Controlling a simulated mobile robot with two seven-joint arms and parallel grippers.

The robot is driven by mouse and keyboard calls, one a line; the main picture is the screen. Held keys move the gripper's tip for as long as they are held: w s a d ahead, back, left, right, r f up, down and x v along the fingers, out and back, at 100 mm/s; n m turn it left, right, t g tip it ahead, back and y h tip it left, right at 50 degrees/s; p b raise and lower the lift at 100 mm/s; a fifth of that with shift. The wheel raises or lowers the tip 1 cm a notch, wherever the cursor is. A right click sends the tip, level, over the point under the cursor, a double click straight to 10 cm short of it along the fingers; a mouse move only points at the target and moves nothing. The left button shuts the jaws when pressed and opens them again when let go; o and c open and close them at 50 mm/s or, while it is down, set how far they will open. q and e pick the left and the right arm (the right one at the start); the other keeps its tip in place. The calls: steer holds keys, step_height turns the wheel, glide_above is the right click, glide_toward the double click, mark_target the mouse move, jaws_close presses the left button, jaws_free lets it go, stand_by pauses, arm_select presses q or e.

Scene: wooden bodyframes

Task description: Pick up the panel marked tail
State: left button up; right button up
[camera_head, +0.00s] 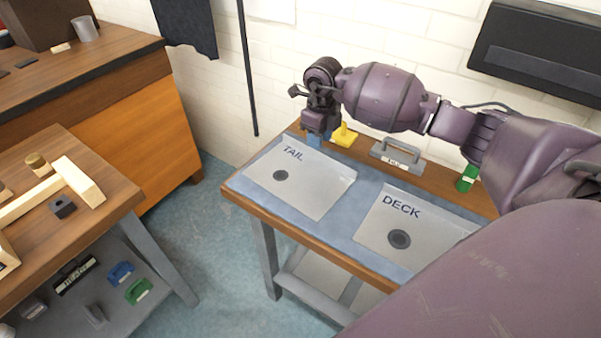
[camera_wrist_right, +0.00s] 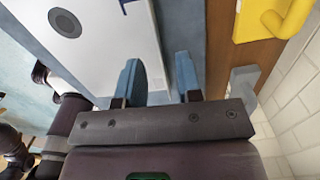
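The panel marked TAIL (camera_head: 305,187) is a thin pale grey sheet with a dark round spot, lying on the blue mat of the workbench. My right gripper (camera_head: 316,139) is at its far edge, to the right of the lettering. In the right wrist view the gripper (camera_wrist_right: 159,78) is open. The panel's edge (camera_wrist_right: 148,30) runs between its two blue fingers, with white sheet on one side and blue mat on the other. I cannot tell whether the fingers touch the panel.
The DECK panel (camera_head: 405,225) lies to the right on the same mat (camera_head: 362,200). A yellow tool (camera_head: 344,136), a grey handled block (camera_head: 397,159) and a green block (camera_head: 467,178) stand along the back, near the wall. A wooden table (camera_head: 110,205) with parts is at left, across open floor.

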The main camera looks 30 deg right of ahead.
mark_target(298, 173)
step_height(298, 173, down, 5)
steer(key=shift+w+a+r+b, duration=0.1)
steer(key=shift+a+b, duration=0.05)
steer(key=shift+b, duration=0.15)
jaws_close()
